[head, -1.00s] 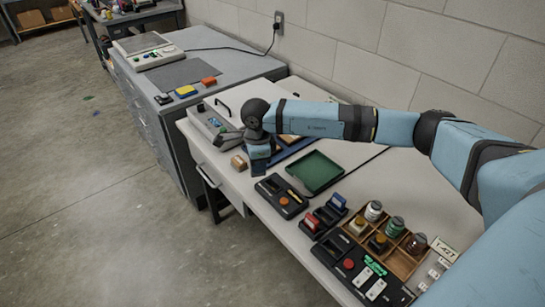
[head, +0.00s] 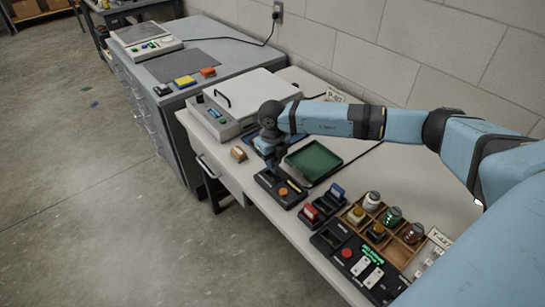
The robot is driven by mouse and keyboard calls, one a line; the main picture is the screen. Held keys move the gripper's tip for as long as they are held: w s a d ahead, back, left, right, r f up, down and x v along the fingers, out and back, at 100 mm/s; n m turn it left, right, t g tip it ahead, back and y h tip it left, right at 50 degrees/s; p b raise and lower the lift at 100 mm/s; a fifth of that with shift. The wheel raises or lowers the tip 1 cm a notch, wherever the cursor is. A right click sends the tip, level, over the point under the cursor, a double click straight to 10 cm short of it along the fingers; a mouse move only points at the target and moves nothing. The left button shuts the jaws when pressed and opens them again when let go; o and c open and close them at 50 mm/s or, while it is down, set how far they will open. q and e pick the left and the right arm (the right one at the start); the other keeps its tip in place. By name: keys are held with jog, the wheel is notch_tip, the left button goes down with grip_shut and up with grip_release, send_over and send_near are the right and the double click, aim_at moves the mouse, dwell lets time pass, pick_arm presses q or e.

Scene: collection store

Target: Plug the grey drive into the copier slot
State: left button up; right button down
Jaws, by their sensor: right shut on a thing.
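My right gripper (head: 268,170) points down at the back left end of a low black unit with an orange round button (head: 283,191). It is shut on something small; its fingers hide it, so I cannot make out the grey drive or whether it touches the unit. A second black unit (head: 341,243) stands at the front, with a green lit display, a red button and white switch-like pieces. Which unit is the copier, I cannot tell for sure. My left gripper is out of view.
A green tray (head: 313,160) lies just right of the gripper. A small tan block (head: 238,154) sits to its left. A white-lidded device (head: 248,97) stands behind. Stamps (head: 311,212) and a wooden compartment box (head: 401,250) with jars stand toward the front.

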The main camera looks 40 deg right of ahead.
notch_tip(320, 180, down, 2)
jog(key=shift+f+b, duration=0.15)
jog(key=shift+b, duration=0.4)
jog(key=shift+f, duration=0.5)
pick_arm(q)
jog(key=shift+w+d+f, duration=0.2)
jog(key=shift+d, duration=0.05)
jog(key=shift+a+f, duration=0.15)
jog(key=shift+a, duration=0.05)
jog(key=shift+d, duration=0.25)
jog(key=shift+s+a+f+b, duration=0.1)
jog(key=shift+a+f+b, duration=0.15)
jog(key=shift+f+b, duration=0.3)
pick_arm(e)
jog(key=shift+f, duration=0.6)
jog(key=c, duration=1.4)
grip_release()
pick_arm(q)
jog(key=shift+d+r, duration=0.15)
